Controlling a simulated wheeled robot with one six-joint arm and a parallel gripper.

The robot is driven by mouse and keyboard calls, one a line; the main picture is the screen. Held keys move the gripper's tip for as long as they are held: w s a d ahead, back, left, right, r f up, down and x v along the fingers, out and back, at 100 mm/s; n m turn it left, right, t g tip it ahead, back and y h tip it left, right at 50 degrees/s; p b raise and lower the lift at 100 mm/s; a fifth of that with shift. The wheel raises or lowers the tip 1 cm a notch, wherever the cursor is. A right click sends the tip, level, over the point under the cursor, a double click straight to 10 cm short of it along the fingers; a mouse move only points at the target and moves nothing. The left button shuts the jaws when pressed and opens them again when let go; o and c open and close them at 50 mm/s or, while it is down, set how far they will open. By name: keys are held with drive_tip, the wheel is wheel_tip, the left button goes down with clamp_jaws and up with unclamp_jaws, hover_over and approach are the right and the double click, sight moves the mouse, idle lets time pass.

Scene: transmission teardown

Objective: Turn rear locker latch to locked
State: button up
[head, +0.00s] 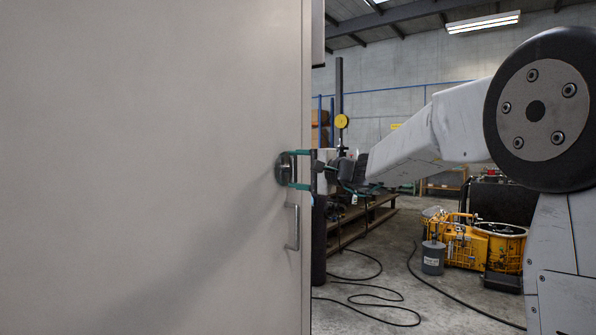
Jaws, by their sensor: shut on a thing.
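A large grey locker door (140,170) fills the left half of the head view and looks shut. Near its right edge is a round dark latch knob (281,168). My gripper (289,169) comes in from the right, and its two teal fingers are shut on the latch, one above and one below. The fingers partly cover the latch, so I cannot tell which way it is turned. A vertical metal handle (294,228) is on the door just below the latch, apart from the fingers.
Behind my arm stand a low shelf or bench (350,225), a yellow machine (485,245) and a grey bucket (432,258). Black cables (372,290) lie on the concrete floor. The floor between the door and the yellow machine is otherwise open.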

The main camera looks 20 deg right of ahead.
idle(0.3)
drive_tip(key=o, duration=1)
drive_tip(key=v, duration=0.7)
drive_tip(key=shift+s+d, duration=0.2)
drive_tip(key=shift+s, duration=0.1)
